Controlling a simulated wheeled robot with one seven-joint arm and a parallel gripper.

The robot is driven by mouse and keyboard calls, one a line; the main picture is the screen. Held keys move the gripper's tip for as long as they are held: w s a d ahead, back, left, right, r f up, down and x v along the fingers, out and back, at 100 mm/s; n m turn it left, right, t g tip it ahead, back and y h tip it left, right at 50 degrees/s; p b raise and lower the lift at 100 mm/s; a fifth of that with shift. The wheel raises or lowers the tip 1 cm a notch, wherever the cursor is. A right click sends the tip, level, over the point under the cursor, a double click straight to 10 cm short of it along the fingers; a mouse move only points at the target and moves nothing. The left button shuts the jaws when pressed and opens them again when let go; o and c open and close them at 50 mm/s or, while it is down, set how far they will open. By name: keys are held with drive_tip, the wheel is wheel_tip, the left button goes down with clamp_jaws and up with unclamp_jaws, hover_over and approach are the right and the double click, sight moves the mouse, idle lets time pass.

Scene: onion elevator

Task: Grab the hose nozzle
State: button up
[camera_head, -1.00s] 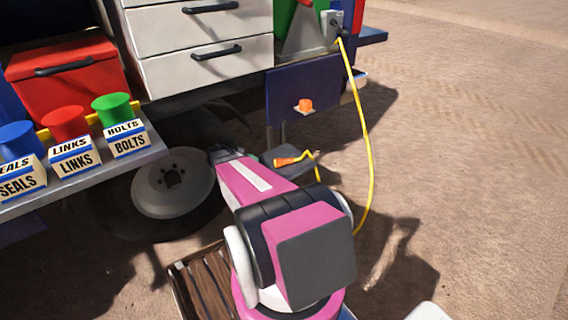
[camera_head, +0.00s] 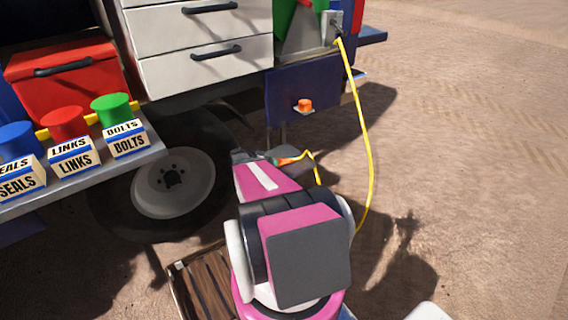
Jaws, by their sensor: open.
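The hose nozzle (camera_head: 287,160) is a small orange piece at the end of a yellow hose (camera_head: 366,150). It lies on a small dark shelf (camera_head: 300,166) below the blue panel at the back of the vehicle. My pink arm reaches toward it from below. My gripper (camera_head: 255,156) is at the far end of the arm, just left of the nozzle. It is small and partly hidden by the arm. It looks open, and I cannot tell whether it touches the nozzle.
A blue panel with an orange lamp (camera_head: 305,105) hangs above the shelf. A wheel (camera_head: 172,183) is to the left. A tray with labelled cups (camera_head: 127,140) juts out at left. A wooden crate (camera_head: 200,287) stands below. Open sandy ground lies to the right.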

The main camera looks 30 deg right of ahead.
drive_tip(key=shift+d, duration=0.15)
drive_tip(key=c, duration=0.6)
drive_tip(key=shift+c, duration=0.5)
drive_tip(key=shift+r, duration=0.1)
